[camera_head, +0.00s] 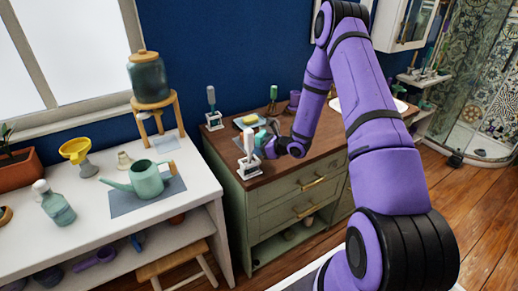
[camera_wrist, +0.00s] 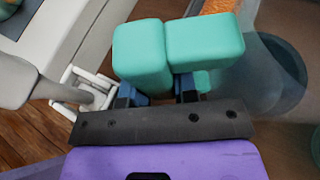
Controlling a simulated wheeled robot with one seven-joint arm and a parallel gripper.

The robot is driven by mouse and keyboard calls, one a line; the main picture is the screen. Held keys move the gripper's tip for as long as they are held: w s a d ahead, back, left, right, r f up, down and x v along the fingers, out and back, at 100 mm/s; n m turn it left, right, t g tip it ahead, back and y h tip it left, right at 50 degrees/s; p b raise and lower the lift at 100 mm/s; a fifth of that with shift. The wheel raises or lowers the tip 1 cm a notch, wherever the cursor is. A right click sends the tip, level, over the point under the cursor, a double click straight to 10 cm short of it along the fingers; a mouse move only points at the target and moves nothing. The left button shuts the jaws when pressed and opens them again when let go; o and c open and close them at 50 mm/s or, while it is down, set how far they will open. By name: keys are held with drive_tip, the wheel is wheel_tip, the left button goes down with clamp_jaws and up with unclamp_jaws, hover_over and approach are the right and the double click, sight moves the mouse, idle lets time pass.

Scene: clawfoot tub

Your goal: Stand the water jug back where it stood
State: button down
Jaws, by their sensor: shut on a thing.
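A smoky see-through vessel, seemingly the water jug (camera_wrist: 283,75), fills the right side of the wrist view, right beside my fingers. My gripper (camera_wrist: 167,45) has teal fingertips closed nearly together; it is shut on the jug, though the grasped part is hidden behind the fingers. In the head view my gripper (camera_head: 262,138) is low over the front left part of the wooden cabinet top (camera_head: 307,140), just behind a white stand (camera_head: 249,168). The jug cannot be made out clearly there.
The white stand holding a pale handle also shows in the wrist view (camera_wrist: 85,92). A yellow sponge (camera_head: 245,121) and another stand (camera_head: 214,122) are behind my gripper. Left, a white bench (camera_head: 205,195) carries a green watering can (camera_head: 146,180) on a blue-grey mat (camera_head: 122,206) and a dispenser (camera_head: 148,78).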

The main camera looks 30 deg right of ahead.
drive_tip(key=shift+f, duration=0.45)
idle(0.5)
drive_tip(key=c, duration=0.8)
unclamp_jaws()
drive_tip(key=c, duration=0.4)
drive_tip(key=shift+o, duration=0.2)
drive_tip(key=shift+s+d+r, duration=0.1)
drive_tip(key=shift+s, duration=0.05)
drive_tip(key=shift+v, duration=4.05)
